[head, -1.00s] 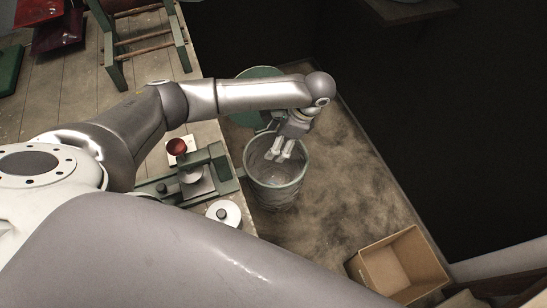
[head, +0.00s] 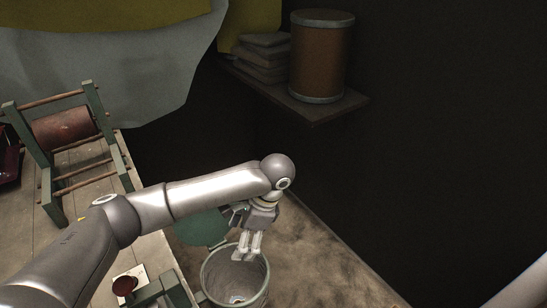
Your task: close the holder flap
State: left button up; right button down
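My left gripper (head: 247,255) hangs fingers down over the mouth of a grey bin (head: 222,281). Its two fingers show a narrow gap, and nothing is visible between them. A green holder (head: 163,291) stands at the table edge in the bottom of the picture, cut off by the frame. A dark red knob (head: 124,285) on a pale plate is beside it. I cannot make out the holder's flap or its position. My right gripper is out of view.
A green frame with a brown roller (head: 64,126) stands on the wooden table (head: 110,222). A green disc (head: 201,228) is behind the bin. A shelf (head: 315,110) on the dark wall carries a drum (head: 320,58) and stacked sacks (head: 262,60). The floor right of the bin is clear.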

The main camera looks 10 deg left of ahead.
aim_at(210, 227)
jog(key=k+l, duration=0.25)
jog(key=k, duration=0.2)
jog(key=k+l, duration=0.25)
jog(key=k, duration=0.25)
